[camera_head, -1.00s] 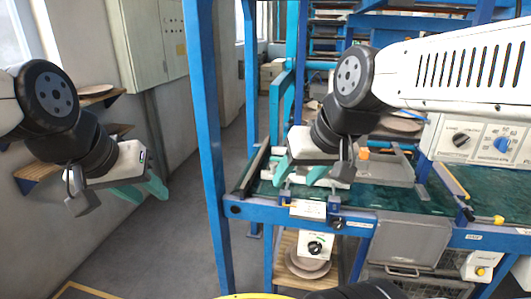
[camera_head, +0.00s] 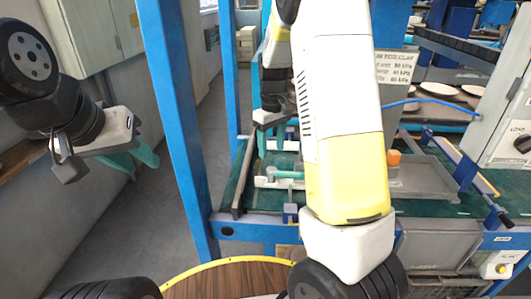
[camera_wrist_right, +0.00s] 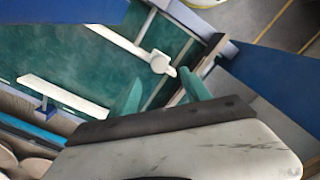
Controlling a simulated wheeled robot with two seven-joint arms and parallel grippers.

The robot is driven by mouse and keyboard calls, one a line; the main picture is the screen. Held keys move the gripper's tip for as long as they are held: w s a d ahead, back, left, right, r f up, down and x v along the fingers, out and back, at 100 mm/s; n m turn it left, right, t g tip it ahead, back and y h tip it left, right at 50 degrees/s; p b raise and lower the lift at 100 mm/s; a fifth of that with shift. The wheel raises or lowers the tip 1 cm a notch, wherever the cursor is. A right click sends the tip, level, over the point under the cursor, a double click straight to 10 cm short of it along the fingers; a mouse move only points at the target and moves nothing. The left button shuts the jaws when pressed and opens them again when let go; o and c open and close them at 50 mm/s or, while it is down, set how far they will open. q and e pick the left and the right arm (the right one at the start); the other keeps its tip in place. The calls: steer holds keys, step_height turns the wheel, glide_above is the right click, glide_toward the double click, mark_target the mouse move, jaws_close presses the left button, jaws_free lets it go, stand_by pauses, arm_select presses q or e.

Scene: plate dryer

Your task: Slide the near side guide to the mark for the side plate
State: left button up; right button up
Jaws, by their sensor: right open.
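The near side guide is a white rail (camera_head: 280,183) along the front of the green belt, partly hidden by my right arm. In the right wrist view, a white rail (camera_wrist_right: 115,40) with a round white knob (camera_wrist_right: 160,64) appears to be this guide. My right gripper (camera_wrist_right: 160,78) is open above the belt. The knob shows beyond the gap between its teal fingertips; I cannot tell whether they touch. A second white rail (camera_wrist_right: 65,97) lies across the belt. The marks cannot be made out. My left gripper (camera_head: 142,166) is open and empty, away at the left.
A blue post (camera_head: 178,130) stands left of the belt. A control box (camera_head: 512,140) is at the far right. The grey floor between wall and machine is clear.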

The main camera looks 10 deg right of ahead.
mark_target(272, 168)
step_height(272, 168, down, 8)
steer(key=shift+d+r, duration=0.1)
steer(key=shift+r, duration=0.05)
stand_by(0.3)
jaws_close()
stand_by(1.3)
